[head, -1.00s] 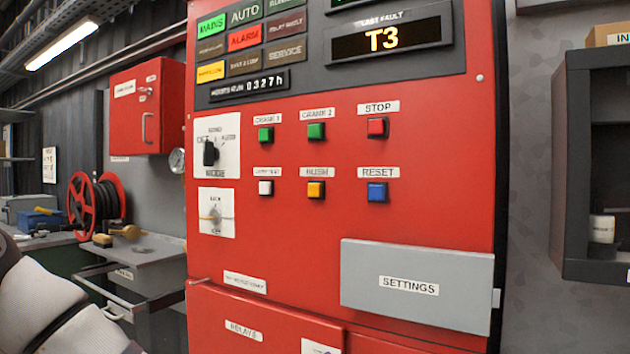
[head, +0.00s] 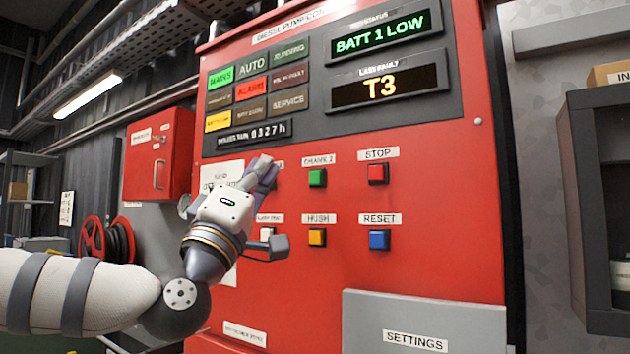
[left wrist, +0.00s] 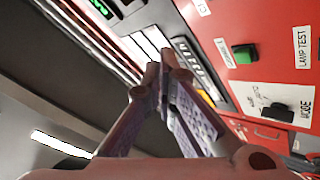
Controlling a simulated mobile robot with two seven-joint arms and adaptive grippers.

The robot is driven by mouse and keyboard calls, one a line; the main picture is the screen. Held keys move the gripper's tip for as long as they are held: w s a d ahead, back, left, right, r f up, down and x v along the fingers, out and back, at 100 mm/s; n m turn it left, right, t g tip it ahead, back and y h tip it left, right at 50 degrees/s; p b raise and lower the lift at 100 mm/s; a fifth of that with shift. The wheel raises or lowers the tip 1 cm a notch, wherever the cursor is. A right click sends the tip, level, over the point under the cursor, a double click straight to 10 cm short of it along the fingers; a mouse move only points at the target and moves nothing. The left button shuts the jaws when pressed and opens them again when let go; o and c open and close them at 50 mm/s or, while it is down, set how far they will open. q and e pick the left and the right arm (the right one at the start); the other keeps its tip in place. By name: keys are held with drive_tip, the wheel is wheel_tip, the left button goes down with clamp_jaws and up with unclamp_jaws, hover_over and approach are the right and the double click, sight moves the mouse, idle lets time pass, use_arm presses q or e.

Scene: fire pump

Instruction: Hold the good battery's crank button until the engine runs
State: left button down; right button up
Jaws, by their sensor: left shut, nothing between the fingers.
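The red pump panel carries a green square button labelled CRANK 2 (head: 317,178), which is uncovered in the head view. My left gripper (head: 265,165) is shut and empty, in front of the panel left of CRANK 2. It hides the CRANK 1 button in the head view. The left wrist view shows the green CRANK 1 button (left wrist: 243,54) to the right of the shut fingertips (left wrist: 160,66), apart from them. The status display (head: 381,38) reads BATT 1 LOW. I cannot tell whether the fingertips touch the panel. My right gripper is not in view.
Close by are the red STOP button (head: 377,173), yellow HUSH button (head: 317,237) and blue RESET button (head: 379,239). The LAST FAULT display (head: 386,88) reads T3. A grey SETTINGS cover (head: 420,320) is at lower right. The mode switch (left wrist: 277,112) shows in the wrist view.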

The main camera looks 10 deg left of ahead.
sight(316, 178)
use_arm(q)
drive_tip(key=shift+w+d+b, duration=0.5)
drive_tip(key=shift+w, duration=0.9)
drive_tip(key=shift+w+d+b, duration=0.45)
drive_tip(key=shift+w+d, duration=0.05)
drive_tip(key=shift+w, duration=0.85)
drive_tip(key=shift+w+d+b, duration=0.5)
drive_tip(key=shift+w, duration=0.9)
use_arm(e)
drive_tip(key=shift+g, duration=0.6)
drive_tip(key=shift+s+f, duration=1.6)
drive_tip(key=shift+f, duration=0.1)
use_arm(q)
drive_tip(key=shift+w, duration=0.1)
drive_tip(key=shift+w+d, duration=0.15)
drive_tip(key=shift+w, duration=0.15)
drive_tip(key=shift+w+d, duration=0.15)
drive_tip(key=shift+w, duration=0.35)
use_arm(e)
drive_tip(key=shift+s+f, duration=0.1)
